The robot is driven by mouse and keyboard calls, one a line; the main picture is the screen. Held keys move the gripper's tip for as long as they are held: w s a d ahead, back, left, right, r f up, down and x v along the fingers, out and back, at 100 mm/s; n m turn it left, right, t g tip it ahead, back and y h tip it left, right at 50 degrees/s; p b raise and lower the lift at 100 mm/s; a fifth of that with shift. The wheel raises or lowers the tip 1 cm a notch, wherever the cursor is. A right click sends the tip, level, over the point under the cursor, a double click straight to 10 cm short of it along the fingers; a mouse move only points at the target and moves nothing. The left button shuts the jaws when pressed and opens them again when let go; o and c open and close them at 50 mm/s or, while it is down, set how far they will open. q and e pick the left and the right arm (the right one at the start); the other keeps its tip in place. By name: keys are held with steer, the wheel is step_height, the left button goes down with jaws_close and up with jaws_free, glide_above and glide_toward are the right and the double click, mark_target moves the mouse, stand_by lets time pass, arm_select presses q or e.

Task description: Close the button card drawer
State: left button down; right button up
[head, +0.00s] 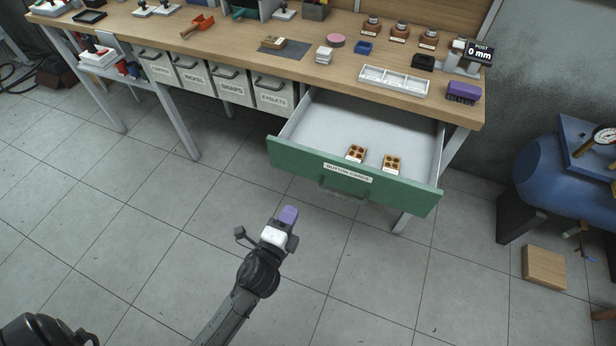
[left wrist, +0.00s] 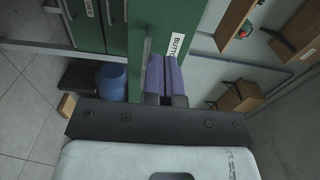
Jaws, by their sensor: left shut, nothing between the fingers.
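The button card drawer (head: 400,190) stands pulled out under the right part of the workbench. Its green front carries a "BUTTON CARDS" label and a bar handle (head: 343,190). Two brown button cards (head: 355,153) (head: 391,163) lie inside it. My left gripper (head: 289,214) has purple fingertips, is shut and empty, and is in front of the drawer's left half, apart from it in the head view. In the left wrist view, the shut purple fingers (left wrist: 163,72) point toward the green drawer front (left wrist: 205,25) beside its label; contact cannot be told there. My right gripper is not in view.
Several labelled bins (head: 235,87) hang left of the drawer under the bench (head: 300,65). A blue tank (head: 555,175) and a wooden block (head: 544,267) stand on the floor at the right. The tiled floor before the drawer is clear.

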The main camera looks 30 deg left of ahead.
mark_target(312, 170)
arm_select(q)
steer(key=w+b, duration=0.1)
steer(key=w, duration=0.2)
steer(key=w+a+b, duration=0.1)
steer(key=w, duration=0.3)
steer(key=w+a, duration=0.1)
steer(key=w, duration=0.3)
steer(key=shift+a+b, duration=0.1)
steer(key=shift+b, duration=0.3)
steer(key=shift+w+a, duration=0.1)
steer(key=shift+w, duration=0.5)
